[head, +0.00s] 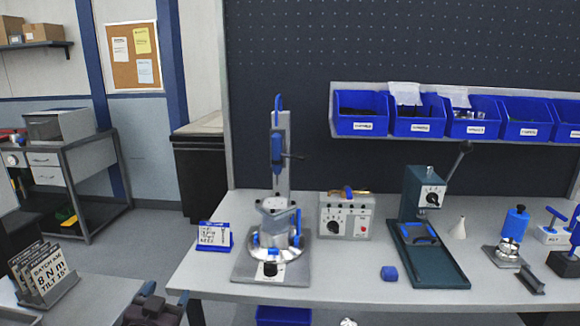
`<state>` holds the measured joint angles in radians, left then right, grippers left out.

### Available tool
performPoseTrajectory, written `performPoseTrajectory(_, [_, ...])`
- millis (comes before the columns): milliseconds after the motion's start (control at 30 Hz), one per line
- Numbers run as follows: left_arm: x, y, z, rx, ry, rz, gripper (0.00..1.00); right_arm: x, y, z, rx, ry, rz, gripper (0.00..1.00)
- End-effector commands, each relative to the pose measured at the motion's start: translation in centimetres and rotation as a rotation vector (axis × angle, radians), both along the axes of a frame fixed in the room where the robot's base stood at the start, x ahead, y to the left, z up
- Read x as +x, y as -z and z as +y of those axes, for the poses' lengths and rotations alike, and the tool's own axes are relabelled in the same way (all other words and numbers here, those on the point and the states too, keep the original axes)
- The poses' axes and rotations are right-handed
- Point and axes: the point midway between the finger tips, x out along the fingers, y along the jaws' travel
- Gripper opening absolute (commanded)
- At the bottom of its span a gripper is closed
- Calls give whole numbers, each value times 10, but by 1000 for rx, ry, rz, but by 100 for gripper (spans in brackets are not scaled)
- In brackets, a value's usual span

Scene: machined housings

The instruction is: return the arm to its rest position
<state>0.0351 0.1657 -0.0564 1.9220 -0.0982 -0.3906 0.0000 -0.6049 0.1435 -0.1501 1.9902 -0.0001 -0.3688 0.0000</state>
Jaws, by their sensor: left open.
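Most of the left arm is out of the picture. My right gripper is not in view.
A press stand with a grey housing (274,225) stands on the bench, beside a card holder (214,237), a control box (346,216) and a green lever press (428,245). A blue cap (389,273) lies near the front edge. Angle cards (42,275) stand on the left table.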

Motion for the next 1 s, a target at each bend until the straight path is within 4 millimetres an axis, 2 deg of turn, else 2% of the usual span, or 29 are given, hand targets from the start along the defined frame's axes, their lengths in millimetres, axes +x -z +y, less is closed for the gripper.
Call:
performPoseTrajectory(33, [-20,23,0,-25,5,39,69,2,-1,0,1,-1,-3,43])
performPoseTrajectory(167, [-67,71,-3,-83,13,133,69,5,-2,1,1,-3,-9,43])
performPoseTrajectory(300, [-122,120,-3,-124,1,251,69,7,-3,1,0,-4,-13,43])
performPoseTrajectory(500, [-204,181,2,-144,-40,416,69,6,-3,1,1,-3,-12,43])
performPoseTrajectory(600, [-236,200,7,-149,-62,477,69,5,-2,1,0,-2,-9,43])
performPoseTrajectory(700, [-256,211,10,-151,-78,515,69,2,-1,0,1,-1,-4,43])
performPoseTrajectory(800, [-266,216,12,-151,-84,533,69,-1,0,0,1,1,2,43])
performPoseTrajectory(1000, [-268,217,13,-151,-86,537,69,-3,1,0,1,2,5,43])
